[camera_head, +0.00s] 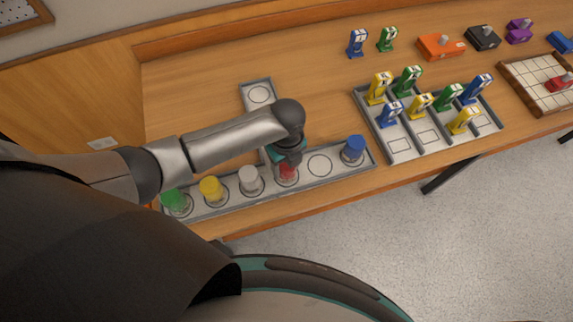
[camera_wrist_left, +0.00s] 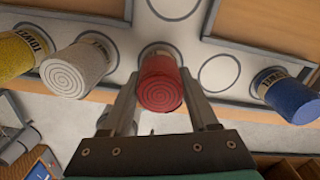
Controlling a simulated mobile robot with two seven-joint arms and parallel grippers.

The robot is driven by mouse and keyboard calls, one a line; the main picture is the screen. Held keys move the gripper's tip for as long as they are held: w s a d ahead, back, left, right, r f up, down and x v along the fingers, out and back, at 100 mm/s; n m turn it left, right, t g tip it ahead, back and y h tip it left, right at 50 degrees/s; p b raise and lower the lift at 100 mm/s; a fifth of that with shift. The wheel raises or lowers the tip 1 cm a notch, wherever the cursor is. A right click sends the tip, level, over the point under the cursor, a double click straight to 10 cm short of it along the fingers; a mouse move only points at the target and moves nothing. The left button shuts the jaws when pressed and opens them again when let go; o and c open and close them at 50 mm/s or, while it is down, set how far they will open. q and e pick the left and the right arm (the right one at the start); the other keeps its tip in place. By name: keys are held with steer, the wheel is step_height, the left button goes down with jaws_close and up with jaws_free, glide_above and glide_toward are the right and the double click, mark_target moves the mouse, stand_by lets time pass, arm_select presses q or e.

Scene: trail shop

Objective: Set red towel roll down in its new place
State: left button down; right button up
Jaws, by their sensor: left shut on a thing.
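The red towel roll (camera_head: 287,174) is between the fingers of my left gripper (camera_head: 286,160), which is shut on it. In the left wrist view the red roll (camera_wrist_left: 160,88) stands between both fingers (camera_wrist_left: 160,100), its spiral end facing the camera. It is over a marked circle of the grey tray (camera_head: 219,205), between the white roll (camera_head: 250,180) and an empty circle (camera_head: 319,165). I cannot tell whether its base touches the tray. The blue roll (camera_head: 354,149) is at the row's right end. My right gripper is not in view.
The yellow roll (camera_head: 212,190) and green roll (camera_head: 176,202) stand left of the white one. Another empty circle (camera_head: 259,95) lies on the tray's back arm. A grey divided tray (camera_head: 398,158) with several upright coloured items is to the right.

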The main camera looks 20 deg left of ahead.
arm_select(q)
steer(key=shift+f, duration=0.15)
steer(key=shift+c, duration=0.8)
jaws_free()
step_height(320, 180, up, 12)
steer(key=p, duration=0.2)
steer(key=shift+r+p, duration=0.25)
steer(key=shift+p, duration=0.1)
